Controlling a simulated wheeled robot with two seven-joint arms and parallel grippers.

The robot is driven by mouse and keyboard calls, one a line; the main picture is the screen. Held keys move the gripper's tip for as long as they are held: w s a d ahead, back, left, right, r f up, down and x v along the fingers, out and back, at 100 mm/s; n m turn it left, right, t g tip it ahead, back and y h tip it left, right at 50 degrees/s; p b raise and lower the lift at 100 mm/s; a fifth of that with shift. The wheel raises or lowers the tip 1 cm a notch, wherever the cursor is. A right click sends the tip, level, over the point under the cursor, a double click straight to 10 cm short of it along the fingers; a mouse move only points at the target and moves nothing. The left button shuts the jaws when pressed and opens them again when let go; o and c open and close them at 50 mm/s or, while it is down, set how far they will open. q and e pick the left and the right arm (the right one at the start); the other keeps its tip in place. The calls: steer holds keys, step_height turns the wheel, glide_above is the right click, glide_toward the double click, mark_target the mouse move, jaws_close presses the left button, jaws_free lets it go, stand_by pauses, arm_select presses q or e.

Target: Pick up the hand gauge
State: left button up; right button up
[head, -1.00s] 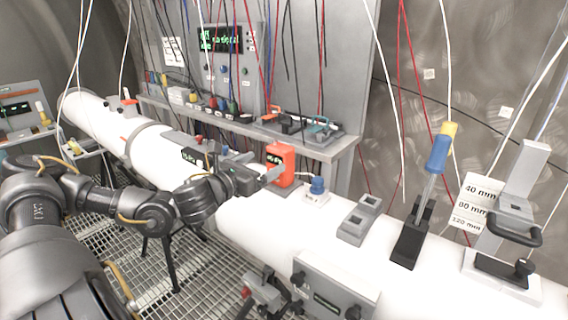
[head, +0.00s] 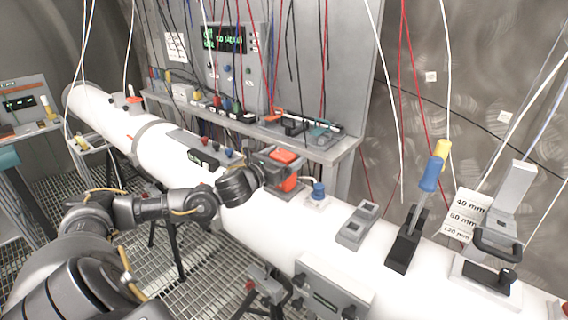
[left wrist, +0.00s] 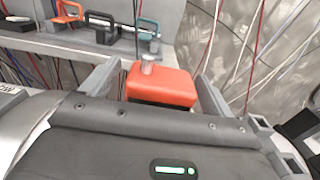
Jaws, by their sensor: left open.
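The hand gauge (head: 287,183) appears to be the orange, box-shaped thing on top of the white pipe (head: 240,215). In the head view my left gripper (head: 281,168) is at it and partly covers it. In the left wrist view the orange gauge (left wrist: 160,84) shows between the two spread fingers of my left gripper (left wrist: 155,78), with a small pale knob on top and a dark lower part. The fingers are open, one on each side; whether either touches is not clear. My right gripper is not in view.
A blue-capped block (head: 318,194), a grey two-hole block (head: 357,224) and a black stand with a blue-and-yellow tool (head: 430,175) sit along the pipe to the right. A shelf (head: 335,150) with handled tools runs behind. Thin cables hang all around.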

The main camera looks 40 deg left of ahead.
arm_select(q)
steer(key=shift+w, duration=0.85)
steer(key=shift+c, duration=0.2)
steer(key=c, duration=1)
steer(key=shift+c, duration=1.3)
steer(key=shift+r, duration=0.1)
